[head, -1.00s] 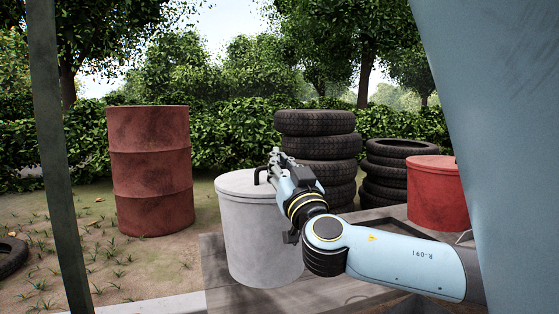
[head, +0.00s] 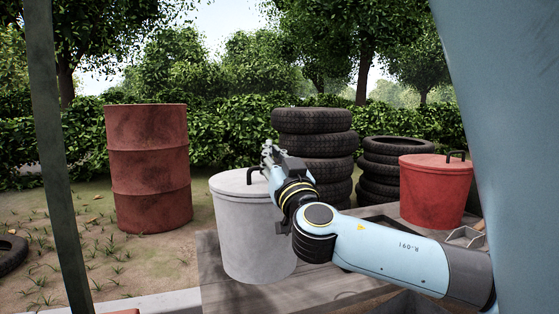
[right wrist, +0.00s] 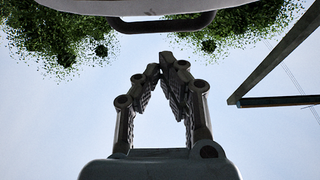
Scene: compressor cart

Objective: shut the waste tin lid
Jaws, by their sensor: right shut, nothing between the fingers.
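A pale grey tin (head: 245,235) stands on the planked deck in the head view. Its lid (head: 230,183) lies flat on top, with a black handle (head: 250,175) standing up from it. My right gripper (head: 268,151) is shut and empty, just above and beside that handle, and the arm hides the tin's right side. In the right wrist view the closed fingers (right wrist: 160,70) point toward a dark handle (right wrist: 160,24) under a pale rim, apart from it. A red tin (head: 432,195) with a lid and black handle stands further right. I cannot tell which one is the waste tin. My left gripper is not in view.
A rusty red drum (head: 148,165) stands on the ground at left. Stacked tyres (head: 313,130) rise behind the grey tin, with a lower stack (head: 395,150) to the right. A dark post (head: 55,150) crosses the left side. An open tray-like object (head: 467,237) lies near the red tin.

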